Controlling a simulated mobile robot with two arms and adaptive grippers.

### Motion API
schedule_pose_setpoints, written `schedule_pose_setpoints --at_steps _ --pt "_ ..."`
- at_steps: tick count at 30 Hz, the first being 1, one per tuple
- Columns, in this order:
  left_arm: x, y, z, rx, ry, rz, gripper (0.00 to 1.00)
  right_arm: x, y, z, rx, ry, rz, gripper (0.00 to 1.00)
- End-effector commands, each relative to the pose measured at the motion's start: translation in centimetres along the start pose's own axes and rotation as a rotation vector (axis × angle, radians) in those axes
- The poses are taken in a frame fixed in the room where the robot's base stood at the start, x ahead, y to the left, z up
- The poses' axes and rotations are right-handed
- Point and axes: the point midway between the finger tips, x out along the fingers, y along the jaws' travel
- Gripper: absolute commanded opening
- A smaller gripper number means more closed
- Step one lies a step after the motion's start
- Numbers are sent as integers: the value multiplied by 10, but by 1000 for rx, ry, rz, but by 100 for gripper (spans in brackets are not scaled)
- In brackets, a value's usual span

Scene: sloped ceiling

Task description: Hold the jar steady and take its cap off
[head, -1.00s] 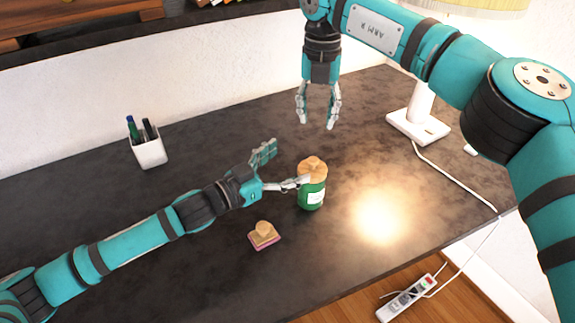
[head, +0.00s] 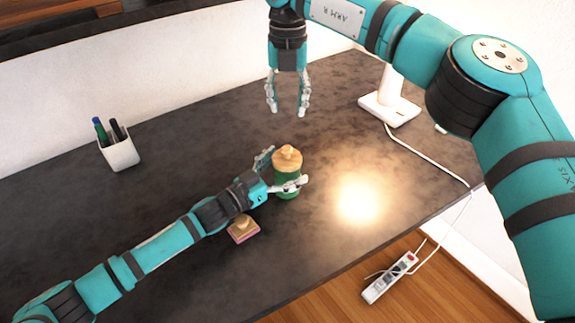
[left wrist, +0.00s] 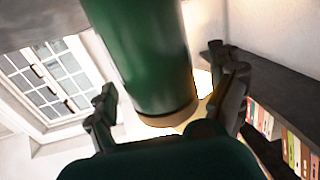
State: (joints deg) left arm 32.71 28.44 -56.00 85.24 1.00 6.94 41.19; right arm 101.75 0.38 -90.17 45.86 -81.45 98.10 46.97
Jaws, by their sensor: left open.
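The green jar (head: 288,178) stands upright on the dark table, its tan wooden cap (head: 287,157) with a small knob on top. My left gripper (head: 283,171) is open low around the jar, one finger on its far left side and the other across its front. In the left wrist view the jar (left wrist: 145,50) fills the space between the two spread fingers, with the tan cap (left wrist: 168,119) at its end. Whether the fingers touch the jar I cannot tell. My right gripper (head: 287,110) points down beyond the jar, fingers apart and empty.
A small wooden block with a knob and pink base (head: 243,230) lies close beside my left wrist. A white pen cup (head: 121,153) stands at the back left. A white lamp base (head: 388,108) with a cable stands at the right. A power strip (head: 389,278) lies on the floor.

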Motion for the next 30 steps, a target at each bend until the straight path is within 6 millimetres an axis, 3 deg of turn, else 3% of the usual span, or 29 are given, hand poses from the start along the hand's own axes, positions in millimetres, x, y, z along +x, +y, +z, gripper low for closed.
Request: schedule_pose_setpoints --at_steps 13,27,30 --pt "10 0 0 1 -1 0 91 0 0 0 -1 0 0 38" --pt "9 0 -1 1 0 0 30 0 0 0 -1 0 0 38" --pt "9 0 -1 1 0 0 23 0 0 0 -1 0 0 38"
